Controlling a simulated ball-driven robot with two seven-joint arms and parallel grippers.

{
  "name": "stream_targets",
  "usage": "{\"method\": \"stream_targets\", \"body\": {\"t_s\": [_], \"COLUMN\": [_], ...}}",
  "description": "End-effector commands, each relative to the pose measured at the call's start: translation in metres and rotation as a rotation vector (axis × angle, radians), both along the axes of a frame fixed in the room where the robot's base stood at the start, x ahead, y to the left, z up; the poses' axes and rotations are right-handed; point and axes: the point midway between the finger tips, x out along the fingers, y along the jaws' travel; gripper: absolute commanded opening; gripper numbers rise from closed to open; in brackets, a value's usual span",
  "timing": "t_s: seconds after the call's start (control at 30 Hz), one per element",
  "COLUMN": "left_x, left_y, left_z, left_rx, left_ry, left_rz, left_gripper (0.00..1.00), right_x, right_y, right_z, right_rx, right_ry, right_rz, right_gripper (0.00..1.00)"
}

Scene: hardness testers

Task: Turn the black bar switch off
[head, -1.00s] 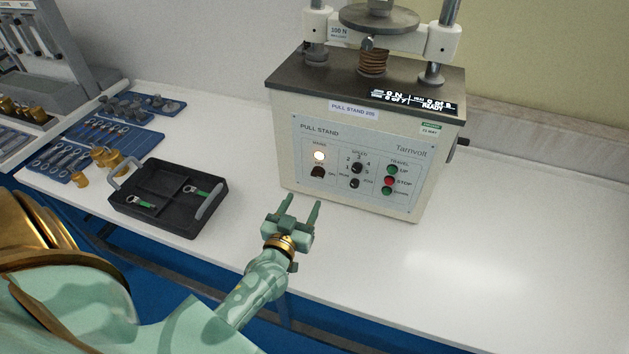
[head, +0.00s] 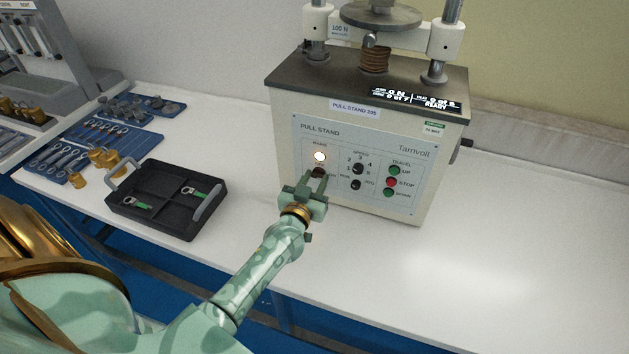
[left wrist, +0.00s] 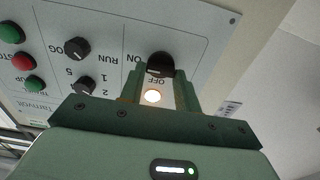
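The black bar switch (left wrist: 160,62) is on the front panel of the pull stand (head: 290,115), under the lit MAINS lamp (head: 320,157). In the left wrist view the panel appears upside down, with ON and OFF lettering beside the switch; I cannot tell for sure which mark the bar points to. The lamp (left wrist: 152,97) glows between my fingers. My left gripper (head: 314,178) is open, its fingertips at the panel on either side of the switch, with no clear grip on it. In the head view the fingers partly hide the switch. My right gripper is out of view.
Other knobs (head: 358,169) and the red STOP button (head: 391,183), between two green buttons, lie right of the switch. A black tray (head: 150,228) with green-handled items stands left on the white bench. Blue mats with tools lie farther left. The bench right of the stand is clear.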

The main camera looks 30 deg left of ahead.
Motion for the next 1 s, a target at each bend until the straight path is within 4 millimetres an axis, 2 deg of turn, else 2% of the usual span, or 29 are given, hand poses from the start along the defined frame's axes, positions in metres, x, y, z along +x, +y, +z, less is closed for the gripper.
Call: {"method": "stream_targets", "body": {"t_s": [0.27,0.47,1.0], "left_x": [0.000,0.000,-0.001], "left_y": [0.000,0.000,0.002], "left_z": [0.000,0.001,0.001], "left_rx": [-0.017,-0.090,-0.547], "left_ry": [-0.004,-0.022,-0.131], "left_rz": [0.001,0.000,0.000], "left_gripper": [0.10,0.10,0.10], "right_x": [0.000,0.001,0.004], "right_y": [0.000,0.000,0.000], "right_z": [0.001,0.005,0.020], "right_rx": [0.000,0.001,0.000], "right_ry": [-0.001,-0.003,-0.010], "right_rz": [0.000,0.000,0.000], "right_gripper": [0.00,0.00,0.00]}}
